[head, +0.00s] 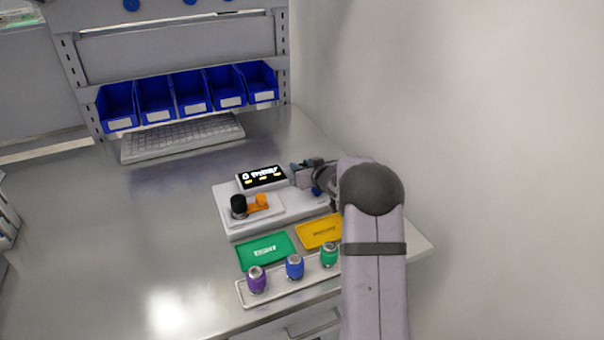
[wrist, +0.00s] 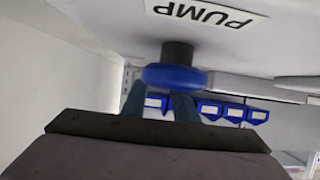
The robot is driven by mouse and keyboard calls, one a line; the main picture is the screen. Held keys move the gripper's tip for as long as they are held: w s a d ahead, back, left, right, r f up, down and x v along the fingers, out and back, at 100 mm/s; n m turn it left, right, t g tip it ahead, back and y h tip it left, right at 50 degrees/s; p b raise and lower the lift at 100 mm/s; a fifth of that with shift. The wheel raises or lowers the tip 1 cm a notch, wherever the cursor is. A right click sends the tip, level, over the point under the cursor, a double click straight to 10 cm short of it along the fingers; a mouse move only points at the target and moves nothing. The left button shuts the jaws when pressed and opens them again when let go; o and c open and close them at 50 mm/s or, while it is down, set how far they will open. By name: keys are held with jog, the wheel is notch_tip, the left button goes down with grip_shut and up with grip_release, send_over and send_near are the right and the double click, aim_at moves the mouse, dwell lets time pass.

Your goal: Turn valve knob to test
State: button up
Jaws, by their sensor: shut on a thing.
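A round blue knob (wrist: 175,77) on a short dark stem (wrist: 177,52) sits beside a white label reading PUMP (wrist: 212,16) in the wrist view. My gripper (wrist: 160,98) has its two dark fingers on the blue knob, and their tips are partly hidden by it. In the head view only a bit of blue (head: 317,191) shows beside my gripper, at the right end of the white test unit (head: 228,222). The unit carries a lit black display (head: 263,177), a black cylinder (head: 238,206) and an orange part (head: 261,201). The knob's pointing direction cannot be read.
A green tray (head: 266,249) and a yellow tray (head: 318,234) lie in front of the unit. A rack (head: 272,294) holds purple, blue and green fittings. A keyboard (head: 180,138) and blue bins (head: 190,94) are behind. The table's left side is clear.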

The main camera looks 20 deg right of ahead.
jog(key=shift+r, duration=0.15)
jog(key=o, duration=1.1)
jog(key=shift+c, duration=0.2)
jog(key=shift+s, duration=0.1)
jog(key=shift+b+v, duration=0.55)
jog(key=shift+v, duration=2.9)
jog(key=shift+s, duration=0.1)
